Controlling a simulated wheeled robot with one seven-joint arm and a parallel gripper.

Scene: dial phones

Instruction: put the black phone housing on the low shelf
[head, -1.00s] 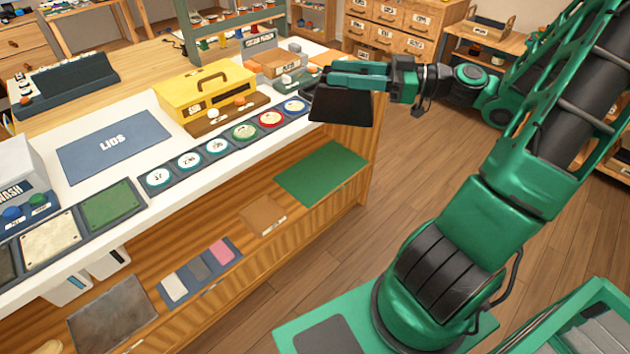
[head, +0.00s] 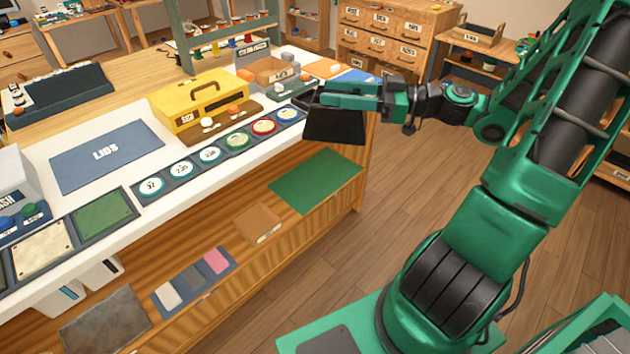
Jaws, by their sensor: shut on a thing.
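The black phone housing (head: 334,125) hangs in my gripper (head: 335,96), near the right end of the counter. My gripper is shut on its upper part, and the fingers hide some of that part. The housing shows as a dark, wedge-like block, and it is in front of the counter's edge in the picture. The low shelf (head: 190,250) is the wooden ledge under the white counter top. A green mat (head: 316,181) lies on its right part, below the housing in the picture. The mat looks bare.
On the low shelf lie a brown pad (head: 257,223), a tray of coloured swatches (head: 193,282) and a grey sheet (head: 104,322). The counter (head: 120,190) above carries a row of round dials (head: 210,155), a yellow toolbox (head: 198,102) and a "LIDS" mat (head: 107,155).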

